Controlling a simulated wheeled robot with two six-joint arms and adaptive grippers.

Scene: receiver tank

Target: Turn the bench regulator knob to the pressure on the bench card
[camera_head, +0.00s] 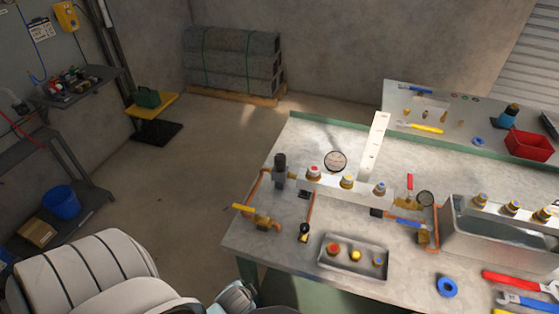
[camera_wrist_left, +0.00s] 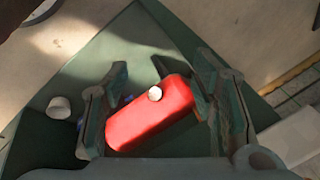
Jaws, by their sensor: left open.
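A dark upright cylinder (camera_head: 280,168), perhaps the regulator knob, stands at the left of the bench (camera_head: 262,232) in the head view, joined to copper pipe. I cannot make out a bench card. My left gripper (camera_wrist_left: 157,105) shows only in the left wrist view, with its two dark fingers spread apart. A red block (camera_wrist_left: 150,112) with a white round cap appears between or beneath the fingers over a green surface (camera_wrist_left: 125,50); I cannot tell the depth or any contact. My right gripper is not in view.
A metal tray (camera_head: 331,267) with several coloured fittings sits at the bench front. A blue ring (camera_head: 447,286) and red-handled tool (camera_head: 520,282) lie to the right.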

